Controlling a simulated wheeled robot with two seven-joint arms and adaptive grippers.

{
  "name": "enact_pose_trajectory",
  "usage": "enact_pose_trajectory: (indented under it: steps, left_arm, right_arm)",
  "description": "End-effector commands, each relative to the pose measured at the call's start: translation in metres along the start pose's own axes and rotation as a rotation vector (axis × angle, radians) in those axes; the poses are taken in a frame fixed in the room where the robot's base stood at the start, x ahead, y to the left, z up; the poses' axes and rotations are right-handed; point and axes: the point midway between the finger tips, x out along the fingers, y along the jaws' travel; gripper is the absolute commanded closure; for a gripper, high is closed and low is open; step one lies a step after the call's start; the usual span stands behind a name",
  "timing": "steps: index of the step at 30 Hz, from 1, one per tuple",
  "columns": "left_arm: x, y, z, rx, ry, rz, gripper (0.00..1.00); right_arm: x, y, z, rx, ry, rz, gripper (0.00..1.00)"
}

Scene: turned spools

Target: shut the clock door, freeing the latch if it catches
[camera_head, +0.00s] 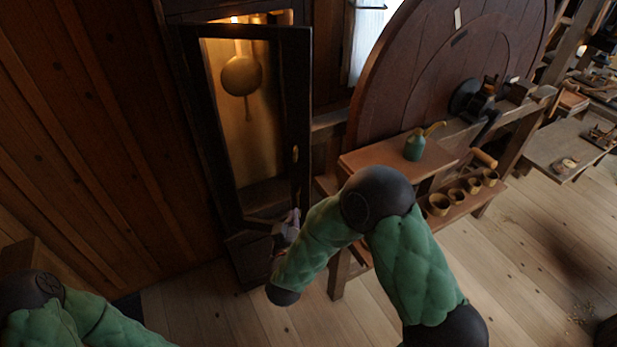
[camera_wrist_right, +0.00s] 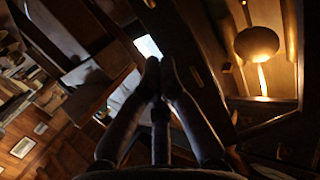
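The clock door (camera_head: 298,105) is a dark-framed door on the tall clock case (camera_head: 175,10). It stands ajar, with the lit interior showing above its top rail. The brass pendulum (camera_head: 241,75) hangs inside and also shows in the wrist view (camera_wrist_right: 256,44). A small brass piece, perhaps the latch (camera_head: 295,154), sits on the door's right stile; it also shows in the wrist view (camera_wrist_right: 196,77). My right gripper (camera_head: 291,222) is low by that stile, partly hidden by my arm. In the wrist view its fingertips (camera_wrist_right: 161,68) meet beside the stile, with nothing seen between; contact is unclear. My left gripper is out of view.
A large wooden wheel (camera_head: 430,60) stands right of the clock. A bench before it holds a green oil can (camera_head: 415,146), and a lower shelf holds several small cups (camera_head: 439,204). A plank wall (camera_head: 90,120) is at left. Floor (camera_head: 540,240) at right is mostly clear.

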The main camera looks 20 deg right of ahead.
Motion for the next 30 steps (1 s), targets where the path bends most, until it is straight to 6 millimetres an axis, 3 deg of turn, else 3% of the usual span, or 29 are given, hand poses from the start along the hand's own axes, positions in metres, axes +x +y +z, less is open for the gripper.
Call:
enact_pose_trajectory:
  steps: [4, 11, 30]
  left_arm:
    - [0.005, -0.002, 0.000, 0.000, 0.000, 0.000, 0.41]
    - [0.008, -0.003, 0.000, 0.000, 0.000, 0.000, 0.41]
    - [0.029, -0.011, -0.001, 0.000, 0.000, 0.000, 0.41]
  right_arm:
    - [-0.010, 0.011, -0.034, 0.000, 0.130, 0.086, 1.00]
    - [-0.007, 0.018, -0.048, -0.002, 0.174, 0.124, 1.00]
    - [0.100, 0.030, -0.064, -0.001, 0.171, 0.122, 1.00]
